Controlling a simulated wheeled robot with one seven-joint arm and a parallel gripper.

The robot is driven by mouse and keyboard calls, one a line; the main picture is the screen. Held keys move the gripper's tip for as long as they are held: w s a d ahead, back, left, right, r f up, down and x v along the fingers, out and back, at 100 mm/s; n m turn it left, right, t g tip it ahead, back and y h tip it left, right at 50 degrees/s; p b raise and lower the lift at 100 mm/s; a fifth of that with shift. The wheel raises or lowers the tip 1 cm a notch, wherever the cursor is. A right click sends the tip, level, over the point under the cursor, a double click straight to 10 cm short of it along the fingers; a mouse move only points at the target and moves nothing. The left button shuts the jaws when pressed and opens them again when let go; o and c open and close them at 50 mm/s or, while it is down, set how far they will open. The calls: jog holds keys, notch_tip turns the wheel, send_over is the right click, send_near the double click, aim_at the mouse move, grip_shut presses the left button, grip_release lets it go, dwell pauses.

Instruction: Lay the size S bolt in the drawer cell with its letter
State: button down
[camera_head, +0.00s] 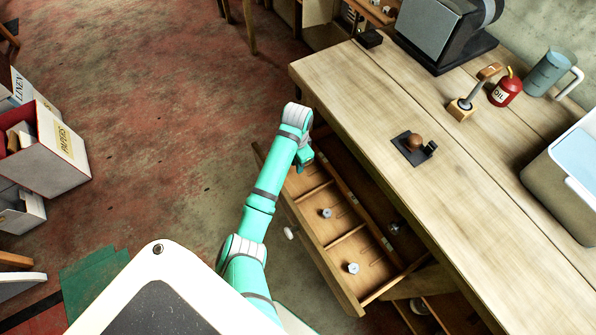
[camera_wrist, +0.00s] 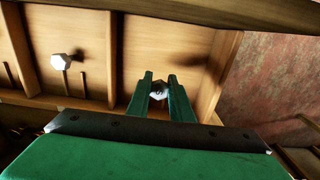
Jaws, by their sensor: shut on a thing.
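The open drawer (camera_head: 335,286) is divided into cells by thin wooden strips. My gripper (camera_head: 304,159) is over its far end cell in the head view, with the arm partly hiding that cell. In the wrist view my gripper (camera_wrist: 160,92) is shut on a bolt (camera_wrist: 158,95), whose pale hexagonal head shows between the fingertips. Whether the bolt touches the cell floor cannot be told. Another bolt (camera_wrist: 62,61) lies in the neighbouring cell; in the head view it seems to be the bolt (camera_head: 326,212). A further bolt (camera_head: 352,268) lies in the near cell. No cell letter is readable.
The workbench (camera_head: 470,190) stands above the drawer on the right, with a black stand (camera_head: 412,148), a red can (camera_head: 507,90) and a grey bin (camera_head: 560,185). A small metal piece (camera_head: 393,228) lies in the drawer's back row.

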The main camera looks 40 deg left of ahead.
aim_at(297, 176)
jog(key=shift+f, duration=2.95)
jog(key=shift+f, duration=0.15)
jog(key=c, duration=1.6)
grip_release()
notch_tip(297, 176, up, 12)
jog(key=shift+r, duration=0.2)
